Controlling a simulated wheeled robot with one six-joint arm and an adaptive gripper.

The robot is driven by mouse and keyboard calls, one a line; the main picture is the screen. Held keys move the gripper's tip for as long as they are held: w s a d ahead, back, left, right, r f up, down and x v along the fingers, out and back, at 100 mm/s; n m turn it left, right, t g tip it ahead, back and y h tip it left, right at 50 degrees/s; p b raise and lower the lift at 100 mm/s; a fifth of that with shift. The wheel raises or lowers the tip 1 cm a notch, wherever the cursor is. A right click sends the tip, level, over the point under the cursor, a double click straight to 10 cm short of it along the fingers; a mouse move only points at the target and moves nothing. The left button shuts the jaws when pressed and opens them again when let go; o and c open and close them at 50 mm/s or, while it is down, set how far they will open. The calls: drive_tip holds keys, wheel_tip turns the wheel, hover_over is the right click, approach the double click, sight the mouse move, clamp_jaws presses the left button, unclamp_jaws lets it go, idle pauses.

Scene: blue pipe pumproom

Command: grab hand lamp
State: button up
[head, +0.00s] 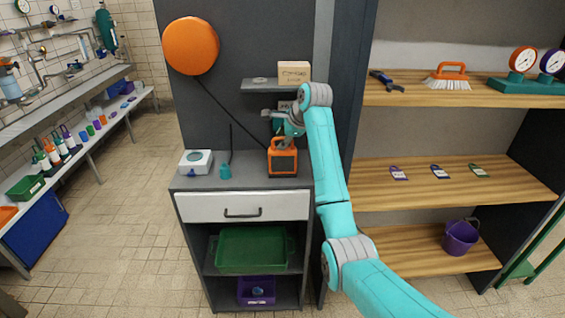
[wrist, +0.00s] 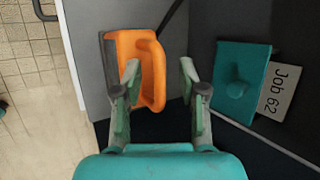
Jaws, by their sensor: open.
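The hand lamp (head: 283,162) is an orange boxy lamp with a dark front face, standing on the cabinet top at the back right. In the wrist view its orange body and loop handle (wrist: 155,75) show from above. My gripper (wrist: 159,82) is open and empty, over the lamp. Its left finger overlaps the lamp body in the picture, and its right finger is right of the handle. The handle's outer bar appears between the fingers; I cannot tell how deep it sits between them. In the head view my gripper (head: 284,132) partly hides the lamp's top.
A white device (head: 196,161) and a small teal item (head: 225,171) stand left of the lamp. A small shelf (head: 258,85) with a box (head: 294,72) is above.

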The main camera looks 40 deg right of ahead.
drive_tip(key=shift+f, duration=0.1)
clamp_jaws()
idle(0.3)
